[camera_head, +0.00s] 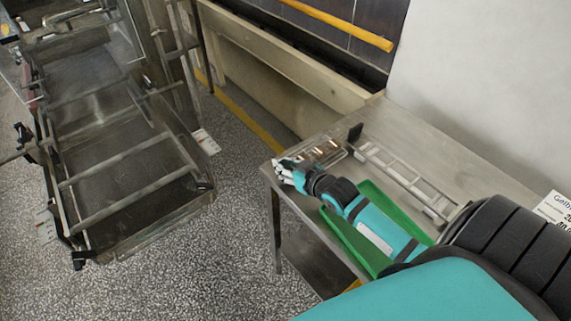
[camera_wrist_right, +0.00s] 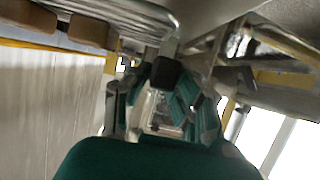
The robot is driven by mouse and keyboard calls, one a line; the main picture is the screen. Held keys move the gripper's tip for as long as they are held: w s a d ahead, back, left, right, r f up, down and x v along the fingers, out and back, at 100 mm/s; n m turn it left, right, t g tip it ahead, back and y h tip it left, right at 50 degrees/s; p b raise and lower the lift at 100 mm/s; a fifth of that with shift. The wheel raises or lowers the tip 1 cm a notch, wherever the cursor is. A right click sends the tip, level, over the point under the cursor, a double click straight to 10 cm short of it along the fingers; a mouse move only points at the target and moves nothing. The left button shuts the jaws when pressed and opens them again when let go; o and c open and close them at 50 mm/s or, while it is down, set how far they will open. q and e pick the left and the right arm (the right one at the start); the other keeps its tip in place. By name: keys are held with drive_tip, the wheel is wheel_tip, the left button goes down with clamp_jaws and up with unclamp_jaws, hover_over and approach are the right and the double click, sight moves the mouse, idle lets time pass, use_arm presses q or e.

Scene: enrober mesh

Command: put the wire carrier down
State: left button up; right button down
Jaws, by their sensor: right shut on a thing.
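My right gripper (camera_head: 284,170) is at the left end of the steel table and shut on the wire carrier (camera_head: 328,147). The carrier is a small wire frame with several brown pieces on it. It is over the table's far left corner; I cannot tell whether it touches the top. In the right wrist view the gripper (camera_wrist_right: 162,78) has its fingers around a dark part, and the carrier's wires (camera_wrist_right: 145,14) run across the top. The exact grip point is partly hidden. My left gripper is not in view.
The steel table (camera_head: 440,142) bears a green tray (camera_head: 372,195), partly under my right arm, and a ladder-like metal rack (camera_head: 405,180) near the carrier. A wall stands behind. A large metal-framed machine (camera_head: 120,165) is at the left, with speckled floor between.

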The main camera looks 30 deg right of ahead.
drive_tip(key=c, duration=1.1)
unclamp_jaws()
drive_tip(key=shift+c, duration=0.2)
drive_tip(key=shift+r, duration=0.1)
drive_tip(key=r+b+v, duration=0.1)
drive_tip(key=v, duration=1.1)
